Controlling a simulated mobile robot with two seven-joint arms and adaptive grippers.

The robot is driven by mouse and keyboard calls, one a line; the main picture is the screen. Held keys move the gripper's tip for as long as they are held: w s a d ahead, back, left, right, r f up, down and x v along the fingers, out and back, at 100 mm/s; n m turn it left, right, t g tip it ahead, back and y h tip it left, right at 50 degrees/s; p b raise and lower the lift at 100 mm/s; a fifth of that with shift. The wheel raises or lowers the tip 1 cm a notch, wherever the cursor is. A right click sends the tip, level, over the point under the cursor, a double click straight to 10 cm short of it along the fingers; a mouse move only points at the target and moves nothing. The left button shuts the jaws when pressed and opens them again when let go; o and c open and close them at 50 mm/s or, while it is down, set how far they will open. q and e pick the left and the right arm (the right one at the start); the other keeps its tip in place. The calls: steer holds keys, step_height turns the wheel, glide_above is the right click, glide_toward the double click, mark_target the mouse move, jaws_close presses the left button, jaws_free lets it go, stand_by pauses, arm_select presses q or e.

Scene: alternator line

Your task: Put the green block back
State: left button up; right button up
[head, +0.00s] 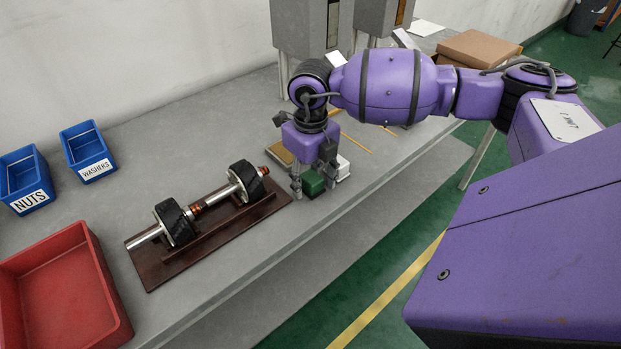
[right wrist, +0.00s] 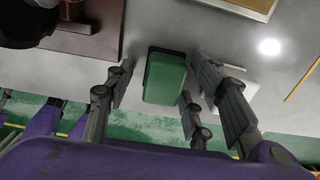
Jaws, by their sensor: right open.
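The green block (head: 312,184) sits on the grey table close to its front edge, just right of the brown board's end. It also shows in the right wrist view (right wrist: 165,77), lying between the finger pairs. My right gripper (head: 314,188) points down over the block and is open. Its fingers (right wrist: 160,85) stand on both sides of the block, with a visible gap on each side. They hide part of the block in the head view. My left gripper is not in view.
A white block (head: 343,168) is close beside the right fingers. The brown board (head: 152,277) carries a shaft with black rotors. A red bin (head: 105,322), blue nuts (head: 32,201) and washers (head: 95,170) bins are at left. Pencils and a framed board (right wrist: 245,6) lie behind the gripper.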

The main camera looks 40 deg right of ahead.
mark_target(311, 178)
step_height(311, 178, up, 12)
steer(key=shift+r, duration=0.2)
steer(key=shift+s, duration=0.1)
stand_by(0.3)
